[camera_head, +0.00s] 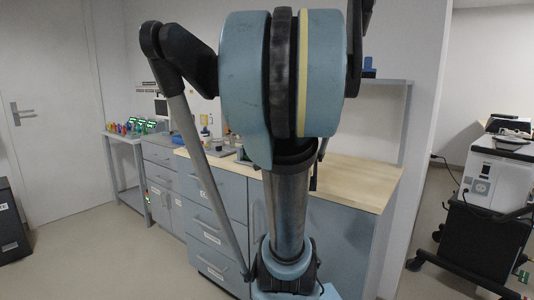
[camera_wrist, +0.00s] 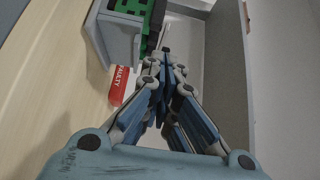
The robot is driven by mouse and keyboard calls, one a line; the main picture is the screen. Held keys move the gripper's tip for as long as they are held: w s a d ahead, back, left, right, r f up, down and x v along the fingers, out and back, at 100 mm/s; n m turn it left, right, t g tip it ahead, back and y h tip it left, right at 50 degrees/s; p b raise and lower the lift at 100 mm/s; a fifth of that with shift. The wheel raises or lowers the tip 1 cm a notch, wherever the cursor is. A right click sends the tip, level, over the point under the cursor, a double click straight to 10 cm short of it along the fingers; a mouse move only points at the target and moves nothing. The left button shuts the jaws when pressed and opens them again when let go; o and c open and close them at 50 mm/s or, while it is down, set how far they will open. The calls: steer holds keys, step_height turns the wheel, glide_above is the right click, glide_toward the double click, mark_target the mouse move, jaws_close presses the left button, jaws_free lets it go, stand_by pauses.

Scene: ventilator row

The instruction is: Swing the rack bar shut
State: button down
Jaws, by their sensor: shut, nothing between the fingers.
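In the wrist view my gripper (camera_wrist: 166,62) is shut, its blue and grey fingers together with nothing between them. Just beyond and left of the fingertips is a grey rack (camera_wrist: 118,33) with green and black items (camera_wrist: 137,8) in it. A red label (camera_wrist: 122,83) reading "FAULTY" lies beside the rack, left of the fingers. I cannot make out the rack bar for certain; the fingers cover part of the area behind them. In the head view my arm hides the gripper and the rack.
A workbench with a wooden top (camera_head: 358,180) and grey drawers stands behind my arm. A grey upright panel (camera_wrist: 230,75) runs close to the right of the fingers. A side table (camera_head: 122,138) with small coloured items stands at left. A ventilator cart (camera_head: 485,185) stands at right.

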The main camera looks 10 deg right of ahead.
steer(key=w+d+r+n+g+y, duration=0.1)
steer(key=w+d+r+n+y, duration=0.25)
steer(key=w+y, duration=0.25)
steer(key=s+d+f+n+g+y, duration=0.25)
steer(key=d+n+g+y, duration=0.35)
steer(key=d, duration=0.5)
steer(key=shift+m+t+y, duration=0.25)
steer(key=shift+t+y, duration=0.05)
steer(key=shift+t, duration=0.3)
steer(key=x, duration=1.4)
steer(key=shift+w+a+f, duration=0.1)
steer(key=shift+w+f, duration=0.1)
steer(key=shift+f, duration=0.1)
